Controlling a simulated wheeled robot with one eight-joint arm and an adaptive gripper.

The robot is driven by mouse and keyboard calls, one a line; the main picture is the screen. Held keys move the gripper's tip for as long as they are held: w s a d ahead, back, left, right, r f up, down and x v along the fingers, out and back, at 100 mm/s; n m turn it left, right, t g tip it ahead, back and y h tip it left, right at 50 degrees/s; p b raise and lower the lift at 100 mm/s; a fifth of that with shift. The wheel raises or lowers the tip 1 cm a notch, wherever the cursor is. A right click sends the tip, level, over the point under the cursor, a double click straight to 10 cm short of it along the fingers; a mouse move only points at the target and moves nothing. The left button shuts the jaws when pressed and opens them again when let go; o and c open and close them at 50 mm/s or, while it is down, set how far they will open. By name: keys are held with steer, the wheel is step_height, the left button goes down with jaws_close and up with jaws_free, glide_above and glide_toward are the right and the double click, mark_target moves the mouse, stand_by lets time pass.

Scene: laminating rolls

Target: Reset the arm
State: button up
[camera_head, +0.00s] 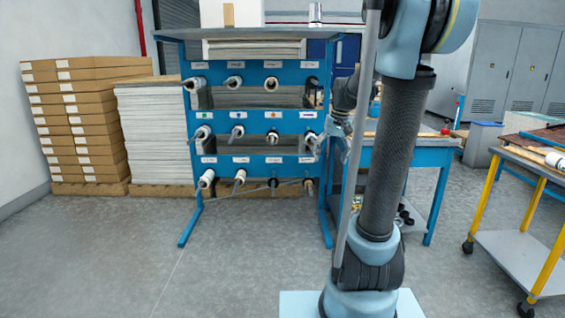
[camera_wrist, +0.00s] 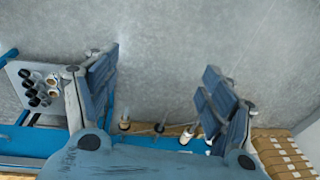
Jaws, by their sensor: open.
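My gripper (camera_wrist: 160,82) is open in the wrist view, with its two blue-padded fingers spread wide and nothing between them. In the head view my gripper (camera_head: 336,138) shows small, in front of the right side of the blue rack (camera_head: 255,144) and partly hidden by my arm. The rack carries rows of rolls on pegs, such as a white roll (camera_head: 207,178) at the lower left. In the wrist view a few roll ends, including a white one (camera_wrist: 187,135), show beyond the fingers, apart from them.
Stacked brown boxes (camera_head: 75,125) and a pile of white sheets (camera_head: 152,135) stand left of the rack. A blue table (camera_head: 432,158) stands behind my arm. A yellow-legged cart (camera_head: 520,255) is at the right. The grey floor (camera_head: 150,265) in front is clear.

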steer(key=s+f, duration=0.4)
steer(key=s, duration=0.5)
steer(key=s+f+h, duration=0.1)
steer(key=s+f, duration=0.4)
steer(key=s, duration=0.4)
steer(key=s+d+f, duration=0.1)
steer(key=s+f, duration=0.4)
steer(key=s, duration=0.5)
steer(key=shift+t, duration=0.4)
steer(key=shift+f, duration=0.1)
steer(key=shift+w+f, duration=0.2)
steer(key=shift+w, duration=0.25)
